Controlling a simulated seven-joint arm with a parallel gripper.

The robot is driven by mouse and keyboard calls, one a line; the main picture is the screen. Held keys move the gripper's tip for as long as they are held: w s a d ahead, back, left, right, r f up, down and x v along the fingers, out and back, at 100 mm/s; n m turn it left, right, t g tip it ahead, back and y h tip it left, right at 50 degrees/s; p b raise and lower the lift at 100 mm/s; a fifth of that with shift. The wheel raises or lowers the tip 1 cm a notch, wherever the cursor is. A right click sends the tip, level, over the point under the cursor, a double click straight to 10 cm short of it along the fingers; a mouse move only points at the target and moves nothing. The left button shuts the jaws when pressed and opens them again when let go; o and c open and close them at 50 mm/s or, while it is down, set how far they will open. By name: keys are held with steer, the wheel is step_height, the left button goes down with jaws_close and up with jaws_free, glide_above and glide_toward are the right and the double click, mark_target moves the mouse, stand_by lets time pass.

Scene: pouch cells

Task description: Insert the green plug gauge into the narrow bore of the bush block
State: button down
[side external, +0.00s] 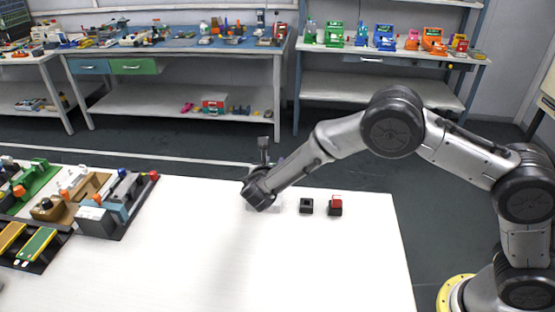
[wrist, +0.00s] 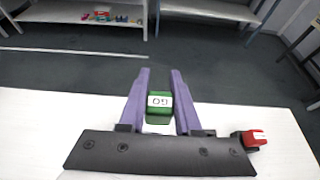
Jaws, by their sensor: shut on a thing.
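The green plug gauge (wrist: 159,108) has a white label reading GO, seen upside down. My gripper (wrist: 158,73) is shut on it, with the gauge between the two purple fingers. In the side view, my wrist is low over the white table, left of two small blocks. One is a black block (side external: 306,206) with a dark square top; it may be the bush block, but its bores cannot be made out. The gauge and fingertips cannot be made out in the side view.
A black block with a red top (side external: 335,206) stands right of the black block; a red and black piece (wrist: 248,140) shows right of my gripper in the wrist view. Trays of parts (side external: 105,222) fill the table's left. The white table's (side external: 300,270) front is clear.

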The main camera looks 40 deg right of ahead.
steer(key=shift+f, duration=0.1)
stand_by(0.3)
steer(key=shift+f, duration=2.8)
steer(key=shift+f, duration=1.65)
steer(key=c, duration=0.5)
jaws_free()
steer(key=v, duration=1.3)
steer(key=shift+s+a, duration=0.25)
steer(key=shift+s, duration=0.1)
